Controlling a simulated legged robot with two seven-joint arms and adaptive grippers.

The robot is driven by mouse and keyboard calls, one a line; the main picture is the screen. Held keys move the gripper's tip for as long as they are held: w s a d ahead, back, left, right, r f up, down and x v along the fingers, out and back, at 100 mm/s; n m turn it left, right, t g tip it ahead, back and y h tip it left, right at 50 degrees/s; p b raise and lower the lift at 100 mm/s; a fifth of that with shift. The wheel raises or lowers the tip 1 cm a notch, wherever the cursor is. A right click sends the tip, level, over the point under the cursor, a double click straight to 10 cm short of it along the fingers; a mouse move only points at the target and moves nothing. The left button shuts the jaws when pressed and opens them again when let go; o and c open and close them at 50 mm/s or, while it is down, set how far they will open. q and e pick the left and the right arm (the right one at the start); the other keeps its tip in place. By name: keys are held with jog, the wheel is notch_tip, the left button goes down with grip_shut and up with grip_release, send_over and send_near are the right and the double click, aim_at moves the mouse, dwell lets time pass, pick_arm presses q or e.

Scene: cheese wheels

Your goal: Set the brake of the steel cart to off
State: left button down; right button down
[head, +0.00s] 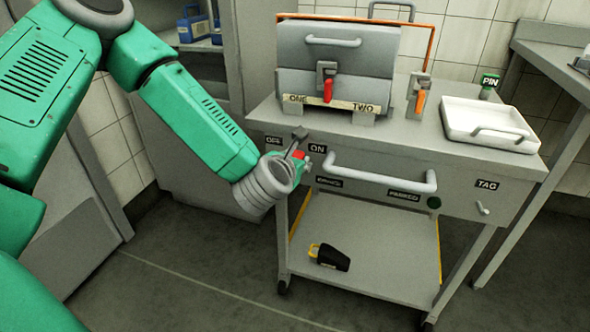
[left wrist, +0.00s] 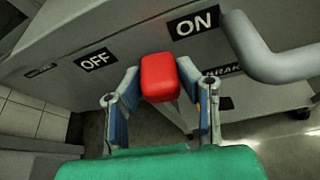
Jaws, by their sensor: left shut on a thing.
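The steel cart (head: 462,182) stands in the middle of the head view. Its front panel has an OFF label (left wrist: 96,60) on the left and an ON label (left wrist: 193,23) on the right; ON also shows in the head view (head: 317,148). The red knob of the brake lever (left wrist: 160,78) shows in the left wrist view between the two labels. My left gripper (head: 299,153) is at the cart's front left, shut on this red knob, with a finger at each side. The lever's lower part is hidden. My right gripper is not in view.
A grey push handle (head: 380,178) sticks out right of my left gripper. On the cart top stand a grey box with a red lever (head: 328,92), an orange-handled lever (head: 420,102) and a white tray (head: 488,124). A black and yellow object (head: 329,257) lies on the lower shelf.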

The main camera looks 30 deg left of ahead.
pick_arm(q)
jog(key=shift+s+a+n+h, duration=0.15)
jog(key=shift+a+n+h, duration=0.25)
jog(key=shift+a+n, duration=0.4)
jog(key=a, duration=0.1)
jog(key=s+a+f+b, duration=0.1)
jog(key=a, duration=0.2)
jog(key=shift+s+a+f+b, duration=0.15)
jog(key=shift+s+f+b, duration=0.1)
jog(key=shift+f+b, duration=0.1)
jog(key=c, duration=1.2)
grip_release()
jog(key=shift+f, duration=0.1)
jog(key=shift+o, duration=0.2)
jog(key=v, duration=0.7)
